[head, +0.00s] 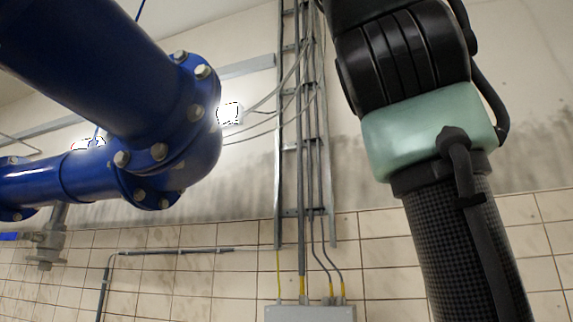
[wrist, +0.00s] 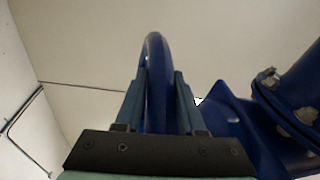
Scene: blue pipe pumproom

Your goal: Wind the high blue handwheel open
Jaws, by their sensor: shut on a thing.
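The blue handwheel (wrist: 154,55) shows in the wrist view, seen nearly edge-on, with its rim rising between my fingers. My gripper (wrist: 157,85) is shut on the rim, with one finger on each side of it. The lower part of the wheel is hidden behind the gripper body. Blue metalwork (wrist: 228,115) stands just right of the fingers. In the head view neither the handwheel nor the gripper shows; only part of my arm is there, at the right.
A thick blue flanged pipe (head: 100,70) fills the upper left of the head view. A vertical cable ladder (head: 283,150) runs down the wall to a grey box (head: 310,313). In the wrist view a bolted blue flange (wrist: 275,90) is close at the right.

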